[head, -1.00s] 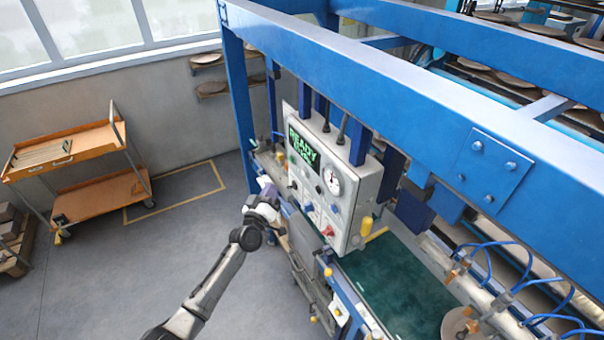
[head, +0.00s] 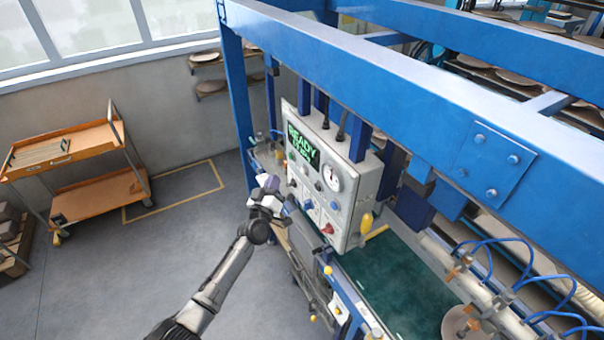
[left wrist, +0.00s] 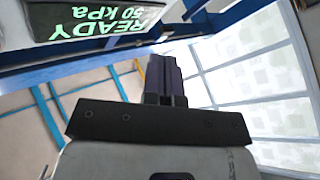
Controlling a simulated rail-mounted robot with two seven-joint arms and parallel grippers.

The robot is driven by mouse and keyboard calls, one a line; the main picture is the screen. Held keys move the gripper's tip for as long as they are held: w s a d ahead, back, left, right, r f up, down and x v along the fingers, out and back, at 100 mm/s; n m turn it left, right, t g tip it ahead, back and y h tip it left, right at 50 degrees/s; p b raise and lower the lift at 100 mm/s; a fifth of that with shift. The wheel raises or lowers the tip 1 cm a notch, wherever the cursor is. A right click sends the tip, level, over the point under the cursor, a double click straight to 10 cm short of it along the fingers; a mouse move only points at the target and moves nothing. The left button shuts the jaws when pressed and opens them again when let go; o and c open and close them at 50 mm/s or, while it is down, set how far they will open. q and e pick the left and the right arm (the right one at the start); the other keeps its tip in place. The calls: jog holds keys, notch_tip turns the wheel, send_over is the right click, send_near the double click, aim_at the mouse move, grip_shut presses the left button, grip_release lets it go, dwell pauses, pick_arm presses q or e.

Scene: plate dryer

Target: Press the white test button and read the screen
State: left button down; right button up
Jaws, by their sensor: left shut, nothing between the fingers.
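The control panel (head: 314,205) is a pale grey box on the blue machine frame. Its screen (head: 302,146) shows green text, "READY" with a smaller line below. In the left wrist view the screen (left wrist: 90,22) is tilted and reads "READY" and what looks like "50 kPa". Several knobs and buttons sit below the screen, including a red one (head: 327,228). I cannot make out the white test button. My left gripper (head: 268,183) is just left of the panel's lower left part, seemingly apart from it. Its fingers (left wrist: 163,80) are shut and empty. My right gripper is not in view.
A blue beam (head: 420,95) runs over the machine. An orange trolley (head: 75,170) stands at left. The grey floor between is clear.

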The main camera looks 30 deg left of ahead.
aim_at(304, 170)
pick_arm(q)
jog(key=w+d+b, duration=0.2)
jog(key=w, duration=0.3)
jog(key=shift+w+d, duration=0.2)
jog(key=shift+d, duration=0.2)
dwell(0.8)
dwell(0.7)
jog(key=shift+w+d+b, duration=0.1)
jog(key=shift+w+b, duration=0.1)
jog(key=shift+b, duration=0.1)
jog(key=shift+w+d, duration=0.1)
jog(key=shift+w, duration=0.1)
dwell(0.3)
